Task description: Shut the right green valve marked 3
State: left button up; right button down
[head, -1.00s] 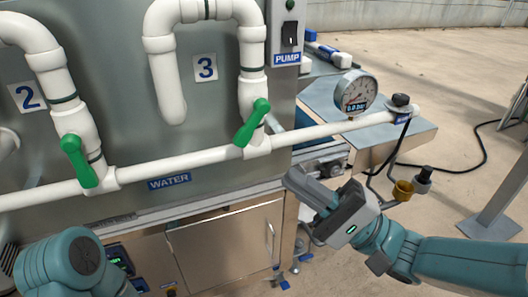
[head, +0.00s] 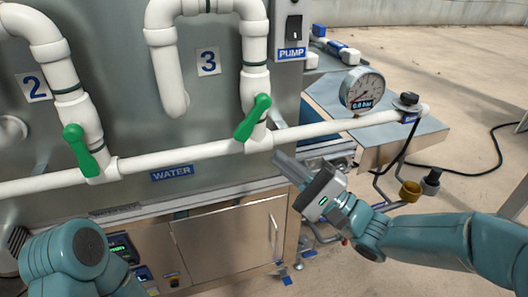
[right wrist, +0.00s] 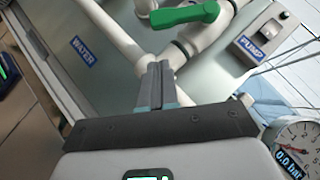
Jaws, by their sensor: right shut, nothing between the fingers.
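The right green valve handle (head: 253,118) sits on the white pipe drop under the "3" label (head: 208,61). It slants from upper right to lower left. It also shows at the top of the right wrist view (right wrist: 185,15). My right gripper (head: 281,160) is shut and empty, just below and to the right of the valve, near the horizontal pipe. Its closed fingers (right wrist: 157,72) point toward the pipe below the handle; I cannot tell whether they touch it. My left gripper is out of view.
The horizontal white pipe (head: 180,154) runs below the valves. Another green handle (head: 80,150) is under label "2" (head: 34,87). A pressure gauge (head: 362,88) reading 0.0 bar and the pump switch (head: 293,27) are at the right. A cabinet door (head: 225,245) lies below.

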aim_at(245, 138)
jog(key=a+r, duration=0.1)
jog(key=a, duration=0.1)
jog(key=a+r, duration=0.1)
jog(key=a, duration=0.1)
jog(key=shift+s+r, duration=0.1)
jog(key=shift+r, duration=0.3)
jog(key=shift+a, duration=0.1)
